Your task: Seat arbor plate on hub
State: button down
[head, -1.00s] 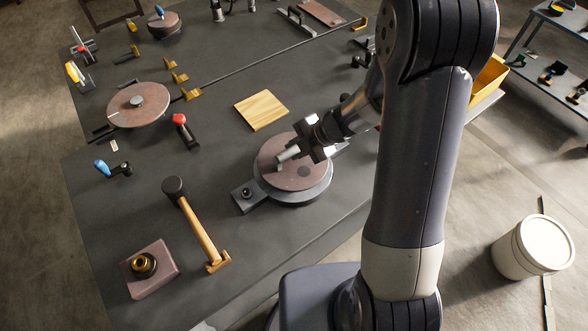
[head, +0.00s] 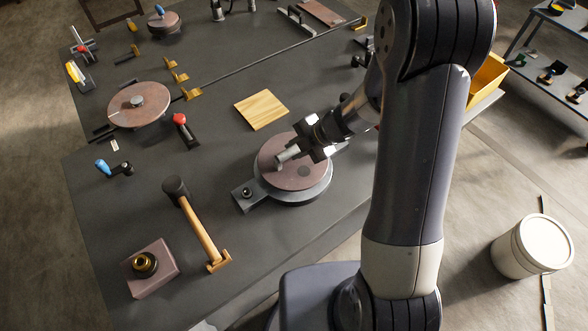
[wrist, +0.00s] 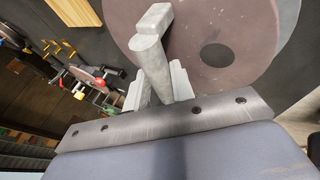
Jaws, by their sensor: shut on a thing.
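The arbor plate, a reddish-brown disc (head: 285,179) with one dark hole and a grey handle (head: 286,155), lies over a grey round base, which I take for the hub (head: 318,194). My gripper (head: 305,149) is tilted over the disc and shut on the handle. In the wrist view the handle (wrist: 151,55) stands between the fingers, with the disc (wrist: 255,45) and its hole behind it. The disc covers the middle of the base. I cannot tell whether the disc rests fully on it or is slightly raised.
A wooden square (head: 262,110) lies behind the base. A mallet (head: 198,225) and a mauve block with a brass fitting (head: 150,275) lie at front left. Another disc (head: 140,104) and a red-knobbed clamp (head: 184,130) stand at left. Table space left of the base is clear.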

jog(key=shift+f+b, duration=0.65)
jog(key=shift+f, duration=0.2)
dwell(1.1)
jog(key=shift+f+p, duration=0.4)
jog(key=shift+f, duration=0.1)
dwell(2.5)
jog(key=c, duration=1.2)
grip_release()
jog(key=shift+o, duration=0.4)
jog(key=shift+s+f, duration=0.1)
jog(key=shift+f, duration=0.05)
